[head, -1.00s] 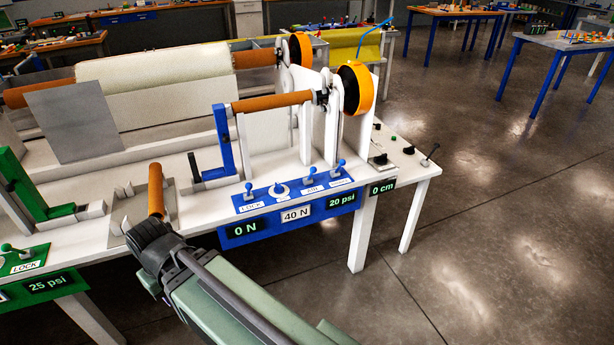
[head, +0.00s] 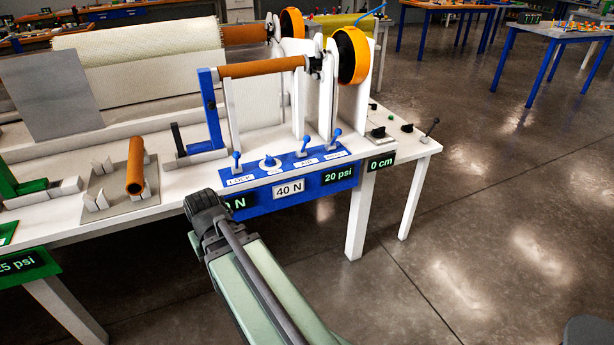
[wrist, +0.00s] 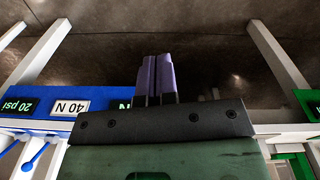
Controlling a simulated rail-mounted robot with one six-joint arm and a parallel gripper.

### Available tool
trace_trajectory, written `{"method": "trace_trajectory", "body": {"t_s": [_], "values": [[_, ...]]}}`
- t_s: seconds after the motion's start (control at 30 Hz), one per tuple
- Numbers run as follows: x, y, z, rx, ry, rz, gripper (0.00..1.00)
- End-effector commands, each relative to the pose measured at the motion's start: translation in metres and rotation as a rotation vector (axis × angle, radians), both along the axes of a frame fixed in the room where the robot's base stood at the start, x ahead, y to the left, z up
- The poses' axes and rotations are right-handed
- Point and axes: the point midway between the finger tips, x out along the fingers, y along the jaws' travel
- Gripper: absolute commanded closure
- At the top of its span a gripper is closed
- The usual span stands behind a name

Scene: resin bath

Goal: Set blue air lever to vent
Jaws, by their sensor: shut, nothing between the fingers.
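The blue control panel (head: 290,172) sits on the front edge of the white table. Its lever at the AIR label (head: 306,162) is a blue-knobbed air lever (head: 306,143), standing roughly upright. My gripper is left of this lever, near the panel's left end, touching nothing that I can see. The wrist view shows its two purple fingers (wrist: 155,78) together and empty. In the head view the fingertips are hidden behind my dark wrist. The wrist view is upside down, with blue levers (wrist: 35,155) at its lower left; I cannot tell which is the air lever.
A LOCK lever (head: 237,161), a round knob (head: 268,161) and another blue lever (head: 336,136) share the panel. Displays read 20 psi (head: 338,174) and 40 N (head: 289,189). Open floor lies in front.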

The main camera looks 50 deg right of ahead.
Motion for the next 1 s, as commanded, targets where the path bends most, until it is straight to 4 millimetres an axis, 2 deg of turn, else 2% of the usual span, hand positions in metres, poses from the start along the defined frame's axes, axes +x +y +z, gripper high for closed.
{"method": "trace_trajectory", "body": {"t_s": [0.03,0.17,0.2,0.27,0.3,0.37,0.4,0.47,0.5,0.57,0.6,0.67,0.7,0.8,0.9,1.0], "values": [[0.003,-0.03,-0.052,-0.027,-0.035,-0.046,1.0],[0.008,-0.116,-0.108,-0.155,-0.175,-0.119,1.0],[0.008,-0.144,-0.123,-0.211,-0.224,-0.13,1.0],[0.006,-0.188,-0.143,-0.308,-0.296,-0.136,1.0],[0.003,-0.219,-0.155,-0.384,-0.344,-0.133,1.0],[-0.003,-0.265,-0.168,-0.517,-0.413,-0.115,1.0],[-0.009,-0.296,-0.175,-0.621,-0.457,-0.093,1.0],[-0.02,-0.341,-0.178,-0.804,-0.515,-0.04,1.0],[-0.027,-0.368,-0.174,-0.943,-0.548,0.01,1.0],[-0.036,-0.397,-0.158,-1.149,-0.582,0.102,1.0],[-0.038,-0.407,-0.141,-1.285,-0.599,0.172,1.0],[-0.035,-0.411,-0.109,-1.474,-0.62,0.283,1.0],[-0.029,-0.406,-0.085,-1.586,-0.635,0.357,1.0],[-0.02,-0.389,-0.05,-1.816,-0.649,0.495,1.0],[-0.018,-0.375,-0.032,-1.959,-0.645,0.57,1.0],[-0.018,-0.371,-0.027,-2.015,-0.627,0.599,1.0]]}}
